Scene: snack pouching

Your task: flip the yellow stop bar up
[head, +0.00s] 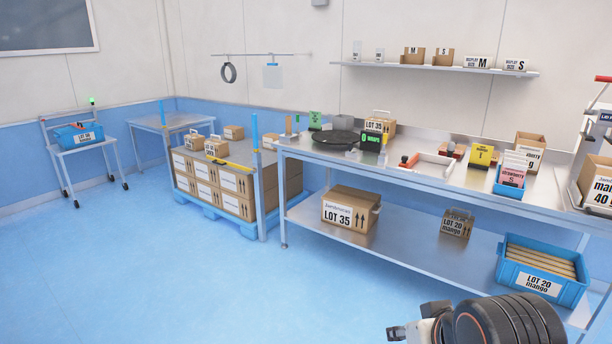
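A thin yellow bar (231,163) lies roughly level at the front of the stacked cartons, at about the height of their top, close to a blue post (255,138). I take it to be the stop bar; its pivot is too small to make out. My gripper (394,333) is at the bottom edge of the head view, far from the bar and apart from everything. Only a small part of its end shows, so its opening is unclear.
Cartons (206,184) stand on a blue pallet (222,216). A steel workbench (330,160) stands to the right, with a LOT 35 box (349,208) and a blue LOT 20 crate (543,268) on its lower shelf. A small cart (88,146) is far left. The blue floor in front is clear.

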